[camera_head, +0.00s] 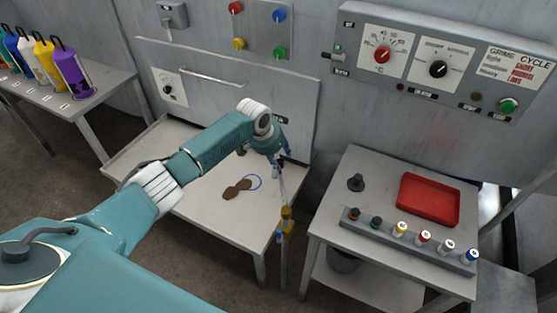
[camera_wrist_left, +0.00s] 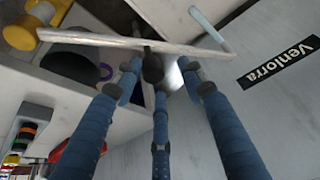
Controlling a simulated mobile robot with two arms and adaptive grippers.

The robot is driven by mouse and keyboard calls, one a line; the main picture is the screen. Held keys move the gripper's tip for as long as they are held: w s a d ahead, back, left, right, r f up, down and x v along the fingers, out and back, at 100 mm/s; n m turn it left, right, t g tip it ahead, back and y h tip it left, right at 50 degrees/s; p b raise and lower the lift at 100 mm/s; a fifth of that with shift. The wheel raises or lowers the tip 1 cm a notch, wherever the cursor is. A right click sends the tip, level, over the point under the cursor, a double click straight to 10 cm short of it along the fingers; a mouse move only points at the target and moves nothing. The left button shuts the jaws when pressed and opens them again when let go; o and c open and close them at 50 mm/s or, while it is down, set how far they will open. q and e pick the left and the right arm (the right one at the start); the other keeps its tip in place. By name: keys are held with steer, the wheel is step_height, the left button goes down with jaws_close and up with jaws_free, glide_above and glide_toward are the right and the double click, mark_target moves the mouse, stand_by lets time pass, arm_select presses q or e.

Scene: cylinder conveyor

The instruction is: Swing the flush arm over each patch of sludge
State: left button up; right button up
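The flush arm (camera_head: 283,190) is a thin metal rod by the table's right edge, with a yellow fitting (camera_head: 287,213). My left gripper (camera_head: 278,163) is at the rod's upper end. In the left wrist view, the rod (camera_wrist_left: 110,40) crosses beyond my blue fingers. A black knob (camera_wrist_left: 152,68) sits between the fingertips, with gaps visible at its sides. The fingers look spread. My right gripper is out of view.
A side table (camera_head: 385,195) at the right holds a red tray (camera_head: 428,200), a black knob (camera_head: 356,183) and a rack of coloured caps. A control panel (camera_head: 440,60) is on the wall above. Coloured bottles (camera_head: 73,72) stand on a left bench.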

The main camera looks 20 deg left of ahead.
arm_select(q)
steer(key=shift+s+d+f, duration=0.1)
steer(key=shift+f, duration=0.15)
steer(key=shift+s+r, duration=0.3)
steer(key=shift+r, duration=0.25)
steer(key=v, duration=1)
steer(key=shift+r, duration=0.4)
steer(key=shift+s, duration=0.1)
